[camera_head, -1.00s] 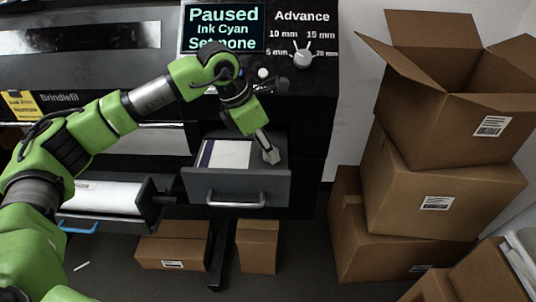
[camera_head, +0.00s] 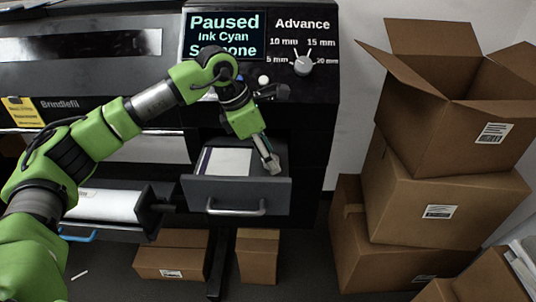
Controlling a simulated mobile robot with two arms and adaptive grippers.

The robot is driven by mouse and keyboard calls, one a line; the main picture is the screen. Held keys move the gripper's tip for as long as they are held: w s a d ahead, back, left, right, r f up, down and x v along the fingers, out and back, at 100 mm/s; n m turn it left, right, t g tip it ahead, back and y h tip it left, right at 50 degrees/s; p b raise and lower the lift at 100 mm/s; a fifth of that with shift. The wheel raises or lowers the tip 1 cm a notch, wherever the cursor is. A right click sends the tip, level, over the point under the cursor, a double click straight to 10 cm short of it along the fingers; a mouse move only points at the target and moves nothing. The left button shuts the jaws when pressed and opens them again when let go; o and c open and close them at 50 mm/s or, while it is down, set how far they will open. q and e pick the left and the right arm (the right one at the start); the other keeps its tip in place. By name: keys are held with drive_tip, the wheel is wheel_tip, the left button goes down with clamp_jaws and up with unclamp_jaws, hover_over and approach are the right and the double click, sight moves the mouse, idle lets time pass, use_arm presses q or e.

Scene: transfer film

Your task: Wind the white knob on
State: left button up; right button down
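The white knob (camera_head: 304,66) sits on the black control panel under the word "Advance", ringed by marks of 5, 10, 15 and 20 mm. Its raised pointer looks turned up, slightly right, between the 10 and 15 mm marks. The screen (camera_head: 224,35) beside it reads "Paused", "Ink Cyan" and a line partly covered by my arm. My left gripper (camera_head: 271,163) points down over the right part of the open drawer, well below the knob and apart from it. Its fingers are too small to tell open from shut. My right gripper is out of view.
The grey drawer (camera_head: 190,190) stands open with a white pack (camera_head: 226,161) inside. A small white button (camera_head: 263,80) is left of the knob. Another tray with a white roll (camera_head: 105,205) is at left. Cardboard boxes (camera_head: 440,210) are stacked at right.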

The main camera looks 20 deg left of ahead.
sight(250, 171)
use_arm(q)
drive_tip(key=v, duration=1.2)
drive_tip(key=shift+w+f, duration=0.1)
idle(0.4)
